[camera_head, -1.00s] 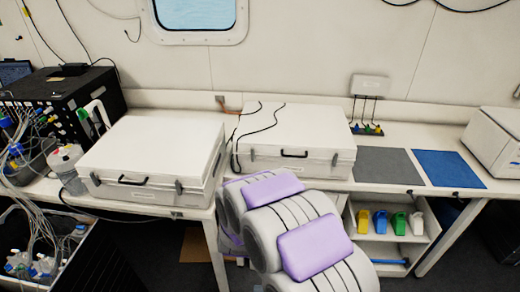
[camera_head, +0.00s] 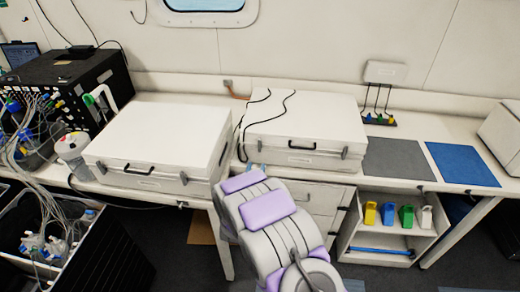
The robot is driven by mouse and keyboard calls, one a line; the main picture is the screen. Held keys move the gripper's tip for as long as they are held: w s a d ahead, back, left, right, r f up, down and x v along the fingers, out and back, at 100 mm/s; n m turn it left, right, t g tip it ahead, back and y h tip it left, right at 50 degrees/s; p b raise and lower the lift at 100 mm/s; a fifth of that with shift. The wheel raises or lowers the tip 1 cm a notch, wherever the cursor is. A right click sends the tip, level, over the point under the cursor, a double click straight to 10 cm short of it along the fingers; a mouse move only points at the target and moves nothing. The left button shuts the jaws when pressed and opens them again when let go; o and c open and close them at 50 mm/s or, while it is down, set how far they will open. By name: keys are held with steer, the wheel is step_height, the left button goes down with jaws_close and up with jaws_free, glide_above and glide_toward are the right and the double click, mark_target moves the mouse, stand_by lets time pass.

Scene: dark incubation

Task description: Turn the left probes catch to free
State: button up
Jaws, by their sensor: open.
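Two white lidded cases stand on the bench, the left case (camera_head: 160,130) and the right case (camera_head: 305,117). Both lids are down. The left case has a black front handle (camera_head: 139,170), with a grey catch on its front left (camera_head: 101,167) and one on its front right (camera_head: 184,178). The right case has a grey catch at its front right (camera_head: 344,152); its front left corner is close to my arm in the picture. The case labels are too small to read, so I cannot tell which is for probes. Catch positions are unclear. My gripper cannot be made out; my arm shows below the right case.
A grey mat (camera_head: 398,160) and blue mat (camera_head: 462,164) lie right of the cases. A black unit (camera_head: 65,90) with many cables stands at the left. Below the bench, an open shelf (camera_head: 385,240) holds several coloured items. A white bottle (camera_head: 73,150) stands beside the left case.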

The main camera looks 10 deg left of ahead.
mark_target(259, 146)
steer(key=w+b, duration=0.1)
steer(key=w, duration=1)
steer(key=shift+w, duration=0.15)
steer(key=shift+w+a, duration=0.1)
steer(key=shift+a, duration=0.15)
steer(key=shift+d, duration=0.15)
jaws_close()
